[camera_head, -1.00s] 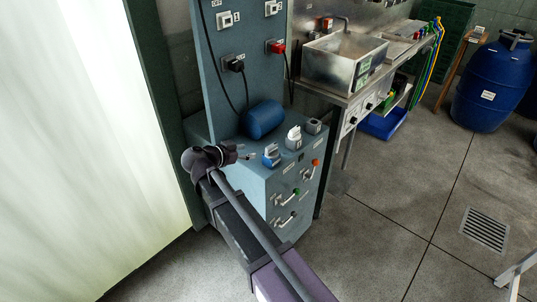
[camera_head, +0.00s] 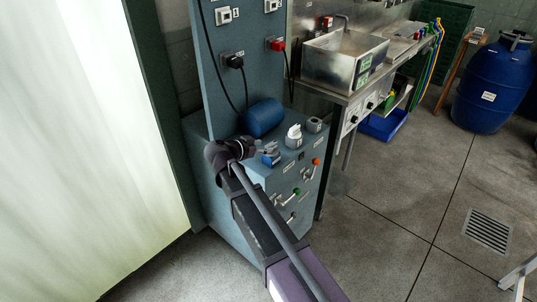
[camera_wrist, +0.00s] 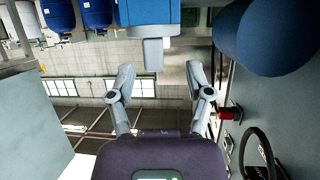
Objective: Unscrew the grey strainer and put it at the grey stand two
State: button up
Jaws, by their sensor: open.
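My gripper (camera_wrist: 159,75) is open and empty in the wrist view, its two fingers apart. Just past the fingertips, near the gap between them, is a grey block (camera_wrist: 153,52) under a blue body (camera_wrist: 146,12). In the head view my gripper (camera_head: 254,149) is at the left of a small blue fitting (camera_head: 271,156) on the cabinet top; whether they touch is unclear. Behind it stand a whitish-grey fitting (camera_head: 293,137) and a short grey round piece (camera_head: 314,125). I cannot tell which one is the grey strainer or grey stand two.
A blue cylinder (camera_head: 264,117) lies behind the fittings, near the upright panel (camera_head: 212,73) with plugs and cables. The cabinet front has levers with a green knob (camera_head: 296,191) and an orange knob (camera_head: 316,162). A steel sink (camera_head: 341,62) stands beyond.

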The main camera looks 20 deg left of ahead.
aim_at(275, 145)
jog(key=shift+w+d+f, duration=0.1)
jog(key=shift+w+d, duration=0.05)
jog(key=shift+w, duration=0.15)
jog(key=shift+b+x, duration=0.95)
jog(key=shift+x, duration=1.7)
jog(key=shift+d, duration=0.15)
jog(key=shift+s, duration=0.1)
grip_shut()
